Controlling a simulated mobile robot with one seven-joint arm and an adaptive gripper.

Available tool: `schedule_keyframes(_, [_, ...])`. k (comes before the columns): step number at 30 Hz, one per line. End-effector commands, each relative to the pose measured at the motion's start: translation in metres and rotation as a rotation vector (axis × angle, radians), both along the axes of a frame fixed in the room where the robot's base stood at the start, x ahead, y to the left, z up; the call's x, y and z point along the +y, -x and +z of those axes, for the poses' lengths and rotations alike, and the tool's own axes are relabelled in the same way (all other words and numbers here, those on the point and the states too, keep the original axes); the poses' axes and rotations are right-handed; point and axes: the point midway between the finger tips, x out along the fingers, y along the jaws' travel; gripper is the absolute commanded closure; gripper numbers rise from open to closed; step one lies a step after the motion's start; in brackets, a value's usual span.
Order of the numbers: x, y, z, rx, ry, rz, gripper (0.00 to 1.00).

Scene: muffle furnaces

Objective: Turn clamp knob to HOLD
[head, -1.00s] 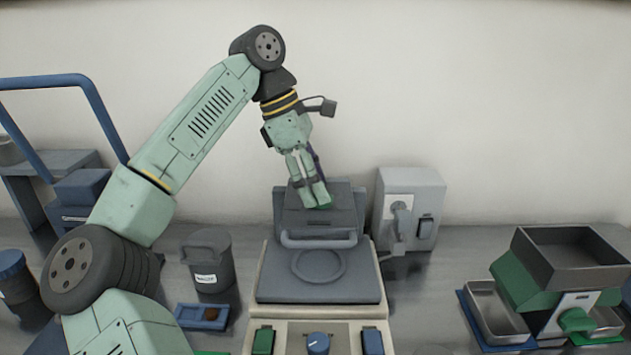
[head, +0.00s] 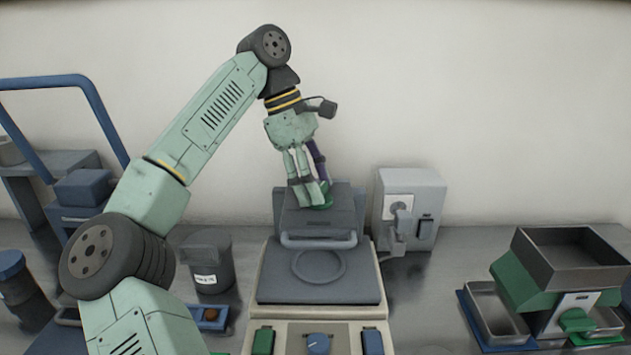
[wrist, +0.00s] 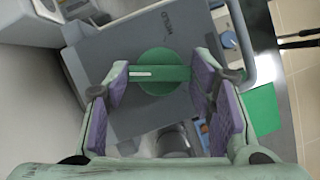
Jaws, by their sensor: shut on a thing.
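The clamp knob (wrist: 158,86) is a round green disc with a raised green bar across it. A white mark shows on the left part of the bar.
The lid tops a device with a front handle (head: 318,242), a blue dial (head: 318,343) and two switches. A grey box with a lever (head: 412,190) stands close on the right. A green hopper unit (head: 570,260) stands farther right, a dark canister (head: 208,260) left.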

Motion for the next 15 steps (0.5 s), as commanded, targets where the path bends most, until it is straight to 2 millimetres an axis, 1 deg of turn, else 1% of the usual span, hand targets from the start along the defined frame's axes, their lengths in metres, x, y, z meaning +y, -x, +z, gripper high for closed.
schedule_keyframes(1, [-0.0001,-0.0002,0.0002,-0.001,-0.001,0.000,0.50])
schedule_keyframes(10, [0.0000,0.0000,0.0001,-0.001,0.000,0.001,0.30])
schedule_keyframes(15, [0.0001,0.0000,0.0000,-0.001,0.000,0.001,0.30])
